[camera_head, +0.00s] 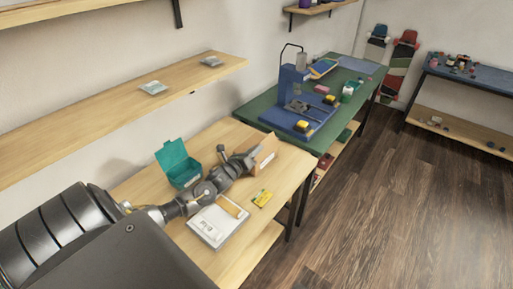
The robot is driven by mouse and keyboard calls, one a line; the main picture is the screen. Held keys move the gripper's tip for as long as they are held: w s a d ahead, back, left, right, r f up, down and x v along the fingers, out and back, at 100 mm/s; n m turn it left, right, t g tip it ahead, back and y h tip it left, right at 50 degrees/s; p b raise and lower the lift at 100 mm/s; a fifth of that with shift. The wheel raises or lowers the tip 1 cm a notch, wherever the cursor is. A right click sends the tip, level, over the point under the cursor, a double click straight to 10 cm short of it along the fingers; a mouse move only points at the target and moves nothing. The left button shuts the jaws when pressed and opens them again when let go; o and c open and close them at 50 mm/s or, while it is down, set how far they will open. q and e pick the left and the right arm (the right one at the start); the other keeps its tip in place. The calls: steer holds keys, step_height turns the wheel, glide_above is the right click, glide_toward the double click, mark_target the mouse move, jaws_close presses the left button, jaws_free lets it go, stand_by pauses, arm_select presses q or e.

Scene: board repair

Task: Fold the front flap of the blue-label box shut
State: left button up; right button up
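A small tan cardboard box (265,155) stands near the far right corner of the light wooden table, partly hidden by my arm. No blue label can be made out on it at this size, and its front flap is not clear. My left gripper (247,159) is at the box's left side, touching or very near it. Its fingers are too small and overlapped to show whether they are open or shut. My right gripper is not in view.
A teal box (178,163) with its lid up stands left of my arm. A white flat case (216,221), a tan strip (233,207) and a yellow packet (262,198) lie in front. A green bench (262,118) with a blue press (291,95) stands beyond.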

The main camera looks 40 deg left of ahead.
arm_select(q)
steer(key=shift+w, duration=0.65)
jaws_close()
steer(key=n, duration=0.1)
steer(key=a+f+n, duration=0.1)
steer(key=n, duration=0.1)
steer(key=shift+a+b, duration=0.1)
steer(key=shift+b, duration=0.25)
steer(key=n, duration=0.2)
steer(key=shift+a+f+n, duration=0.25)
steer(key=shift+f+n, duration=0.1)
steer(key=shift+n, duration=0.05)
